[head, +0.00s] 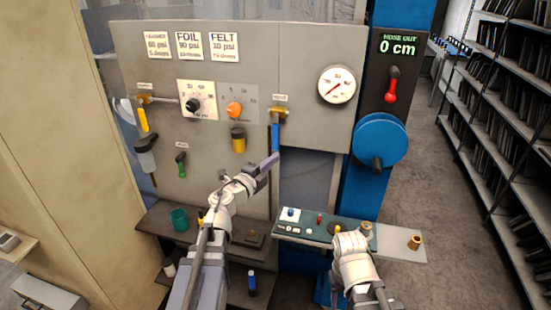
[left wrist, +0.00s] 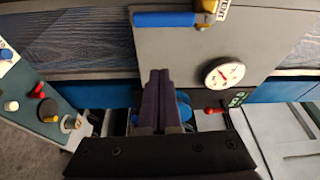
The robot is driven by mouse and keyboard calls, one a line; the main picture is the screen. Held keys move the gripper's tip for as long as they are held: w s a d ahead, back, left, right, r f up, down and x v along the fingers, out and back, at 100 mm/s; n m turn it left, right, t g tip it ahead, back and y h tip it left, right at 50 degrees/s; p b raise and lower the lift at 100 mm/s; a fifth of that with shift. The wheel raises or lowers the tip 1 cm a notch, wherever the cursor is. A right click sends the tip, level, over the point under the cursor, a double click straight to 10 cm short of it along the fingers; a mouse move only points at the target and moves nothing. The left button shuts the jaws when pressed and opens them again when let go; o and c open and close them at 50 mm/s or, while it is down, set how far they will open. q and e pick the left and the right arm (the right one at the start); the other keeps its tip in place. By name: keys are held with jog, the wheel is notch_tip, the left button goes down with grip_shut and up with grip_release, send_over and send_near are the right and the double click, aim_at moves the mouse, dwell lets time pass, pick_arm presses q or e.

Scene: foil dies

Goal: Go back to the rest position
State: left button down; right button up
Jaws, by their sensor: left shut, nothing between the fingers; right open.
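My left gripper (head: 270,163) is raised in front of the grey panel, just below the blue-handled valve (head: 275,137). Its dark fingers are shut together with nothing between them, as the left wrist view (left wrist: 160,76) also shows. In that view the blue handle (left wrist: 165,19) lies beyond the fingertips, apart from them. My right arm reaches in low over the green bench mat, and my right gripper (head: 352,237) is at its end. Its fingers are mostly hidden behind the wrist; it is open, and I see nothing held.
The panel carries a pressure gauge (head: 337,85), an orange knob (head: 235,109) and a yellow valve handle (head: 143,120). A blue reel (head: 379,138) and red lever (head: 391,90) are at right. A teal cup (head: 179,220) stands on the lower shelf. Clear floor lies beside the right rack.

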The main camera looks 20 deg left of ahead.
pick_arm(q)
jog(key=s+f+n+g+y+b, duration=0.1)
jog(key=s+f+n+g+y, duration=0.15)
jog(key=f+n, duration=0.25)
jog(key=s+d+f+n+g+y+b, duration=0.1)
jog(key=f+n+g+y, duration=0.1)
jog(key=f+n+y, duration=0.3)
jog(key=s+f+n+g+y+b, duration=0.1)
jog(key=s+f+n+g+y, duration=0.15)
jog(key=f+n, duration=0.35)
jog(key=s+d+f+g+h, duration=0.1)
jog(key=s+d+f+g, duration=0.2)
jog(key=s, duration=0.3)
jog(key=s+d+f+g+h+b, duration=0.1)
jog(key=s+d+f+g, duration=0.3)
jog(key=s+d, duration=0.2)
jog(key=s+d+f+n+g+b, duration=0.1)
jog(key=s+d+f+g, duration=0.2)
jog(key=s, duration=0.5)
jog(key=shift+s+d+f+g+h, duration=0.15)
jog(key=shift+d+f+g+h, duration=0.2)
jog(key=shift+d+f, duration=0.35)
